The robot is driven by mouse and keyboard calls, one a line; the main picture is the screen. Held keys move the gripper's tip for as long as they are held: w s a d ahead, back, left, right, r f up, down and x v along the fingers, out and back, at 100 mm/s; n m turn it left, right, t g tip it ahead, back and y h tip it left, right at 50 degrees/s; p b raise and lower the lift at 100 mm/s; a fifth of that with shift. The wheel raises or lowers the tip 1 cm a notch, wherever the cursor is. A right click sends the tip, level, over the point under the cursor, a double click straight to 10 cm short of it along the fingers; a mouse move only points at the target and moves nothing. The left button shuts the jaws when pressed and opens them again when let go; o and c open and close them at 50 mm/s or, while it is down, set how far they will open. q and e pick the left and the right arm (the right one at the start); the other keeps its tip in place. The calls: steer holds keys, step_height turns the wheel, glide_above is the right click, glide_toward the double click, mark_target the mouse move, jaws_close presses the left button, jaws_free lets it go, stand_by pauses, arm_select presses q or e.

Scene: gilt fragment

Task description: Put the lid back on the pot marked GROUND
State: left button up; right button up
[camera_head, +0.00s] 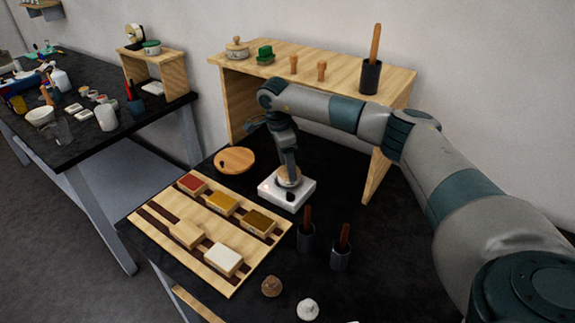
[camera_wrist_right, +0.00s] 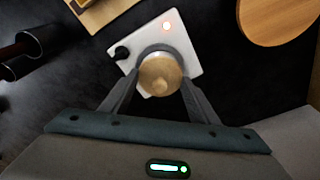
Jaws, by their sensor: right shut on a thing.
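My right gripper (camera_head: 289,172) is over a small white square plate unit (camera_head: 272,193) on the black table. In the right wrist view, my right gripper (camera_wrist_right: 158,90) is shut on a round wooden lid (camera_wrist_right: 160,76) with a knob. The lid is over the white unit (camera_wrist_right: 188,52), which has a black dial and a red light. A pale round rim shows just behind the lid, perhaps the pot; most of it is hidden. I cannot tell whether the lid touches it. No GROUND marking is readable. My left gripper is not in view.
A wooden rack (camera_head: 165,224) with several coloured blocks lies left of the unit. A round wooden board (camera_head: 234,160) lies behind it. Two dark cups with handles (camera_head: 341,250) stand in front. A wooden shelf (camera_head: 340,75) behind carries a lidded pot (camera_head: 237,48) and other items.

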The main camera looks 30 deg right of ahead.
steer(key=o, duration=1.6)
steer(key=shift+c, duration=0.2)
steer(key=shift+r, duration=0.15)
steer(key=shift+r+p, duration=1.75)
steer(key=shift+r, duration=1.65)
jaws_close()
